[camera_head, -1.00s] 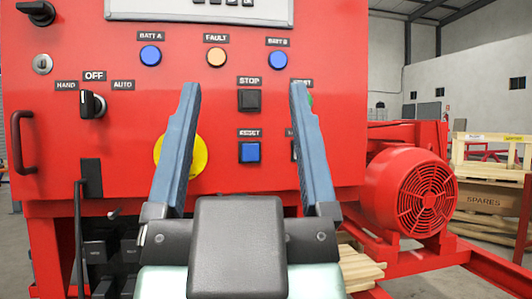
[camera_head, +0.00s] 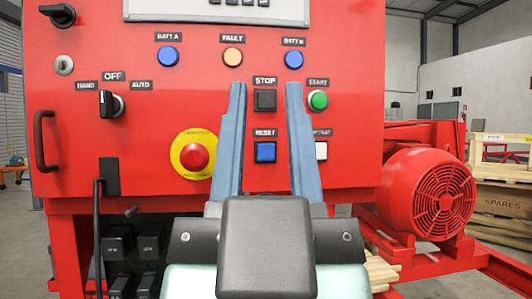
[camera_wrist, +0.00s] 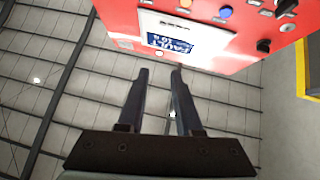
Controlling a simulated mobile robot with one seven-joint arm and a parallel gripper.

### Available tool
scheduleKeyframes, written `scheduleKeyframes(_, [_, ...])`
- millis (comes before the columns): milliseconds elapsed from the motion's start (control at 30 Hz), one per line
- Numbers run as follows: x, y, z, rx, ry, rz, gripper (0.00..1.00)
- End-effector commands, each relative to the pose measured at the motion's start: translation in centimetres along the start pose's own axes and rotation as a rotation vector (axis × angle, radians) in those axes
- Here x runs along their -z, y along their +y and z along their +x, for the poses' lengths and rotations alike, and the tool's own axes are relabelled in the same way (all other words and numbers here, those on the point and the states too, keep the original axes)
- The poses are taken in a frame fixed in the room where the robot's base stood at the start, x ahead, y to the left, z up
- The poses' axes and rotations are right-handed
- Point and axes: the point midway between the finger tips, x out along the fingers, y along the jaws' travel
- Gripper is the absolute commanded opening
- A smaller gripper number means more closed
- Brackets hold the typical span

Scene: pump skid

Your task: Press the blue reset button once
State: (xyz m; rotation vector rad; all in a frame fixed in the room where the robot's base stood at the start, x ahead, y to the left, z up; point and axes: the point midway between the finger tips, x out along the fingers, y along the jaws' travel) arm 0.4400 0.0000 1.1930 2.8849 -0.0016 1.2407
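I cannot tell how far the fingertips are from the panel. In the wrist view my gripper (camera_wrist: 160,72) also shows parted fingers, below the panel's display (camera_wrist: 172,38). The reset button is not recognisable in the wrist view.
Close around the button are a black stop button (camera_head: 265,100), a green start button (camera_head: 318,100), a white button (camera_head: 321,150) and a red emergency stop (camera_head: 194,156) on a yellow disc. A red motor (camera_head: 430,193) stands to the right.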

Motion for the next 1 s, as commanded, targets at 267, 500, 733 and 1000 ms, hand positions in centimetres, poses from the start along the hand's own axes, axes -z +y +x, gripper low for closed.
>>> scheduleKeyframes(267, [0.0, 0.0, 0.0, 0.0, 0.0, 0.0, 0.0])
scheduleKeyframes(500, [0.0, 0.0, 0.0, 0.0, 0.0, 0.0, 0.0])
scheduleKeyframes(733, [0.0, 0.0, 0.0, 0.0, 0.0, 0.0, 0.0])
scheduleKeyframes(1000, [0.0, 0.0, 0.0, 0.0, 0.0, 0.0, 0.0])
